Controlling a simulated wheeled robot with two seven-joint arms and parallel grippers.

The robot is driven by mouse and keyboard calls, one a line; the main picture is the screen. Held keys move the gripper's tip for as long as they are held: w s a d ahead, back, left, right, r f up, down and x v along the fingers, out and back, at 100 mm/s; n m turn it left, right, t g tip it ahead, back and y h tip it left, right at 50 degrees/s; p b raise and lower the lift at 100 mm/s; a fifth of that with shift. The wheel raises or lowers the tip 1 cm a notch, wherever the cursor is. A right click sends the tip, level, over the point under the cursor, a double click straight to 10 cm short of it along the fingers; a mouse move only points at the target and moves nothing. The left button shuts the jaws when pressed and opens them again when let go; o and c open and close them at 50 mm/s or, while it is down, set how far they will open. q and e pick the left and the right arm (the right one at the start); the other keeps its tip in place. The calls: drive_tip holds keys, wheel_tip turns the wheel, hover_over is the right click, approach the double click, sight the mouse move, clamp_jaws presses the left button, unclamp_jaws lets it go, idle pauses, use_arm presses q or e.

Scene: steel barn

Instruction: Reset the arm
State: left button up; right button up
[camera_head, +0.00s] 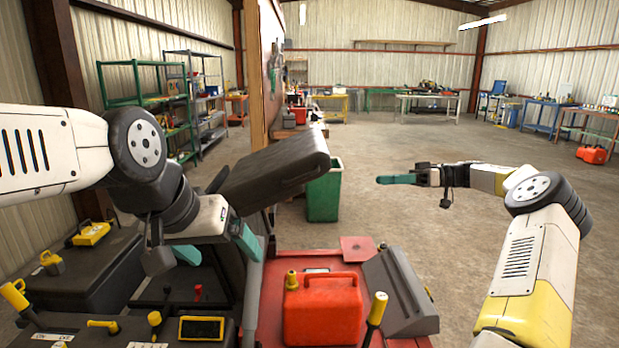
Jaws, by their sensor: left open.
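My left arm comes in from the left edge. Its gripper (216,250) hangs fingers down over the dark console, with its two teal fingers spread apart and nothing seen between them. My right arm comes up from the lower right and bends to the left at its wheel-like joint. Its gripper (394,180) points left over open floor, clear of the red deck. Its teal fingers are seen side-on and overlap, so their gap cannot be judged. No object shows at its tips.
A red fuel can (323,310) stands on a red deck (272,318), beside a grey sloped box (399,290). Yellow-handled levers rise from the dark console (110,330). A long dark slab (270,168) lies behind my left gripper. A green bin (323,195) stands beyond.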

drive_tip(key=s+a+r+m+g+h, duration=0.1)
drive_tip(key=s+a+r+m+h, duration=0.25)
drive_tip(key=s+a+h, duration=0.7)
drive_tip(key=s+d+f+m+t+h, duration=0.1)
drive_tip(key=s+m, duration=0.4)
drive_tip(key=s, duration=0.8)
drive_tip(key=s+d+m+t+h, duration=0.1)
drive_tip(key=s+m+t+h, duration=0.2)
drive_tip(key=s, duration=1)
drive_tip(key=m+t, duration=0.2)
drive_tip(key=t, duration=0.1)
drive_tip(key=shift+d+f, duration=0.25)
drive_tip(key=shift+f, duration=0.1)
drive_tip(key=shift+h, duration=0.25)
drive_tip(key=shift+c, duration=0.4)
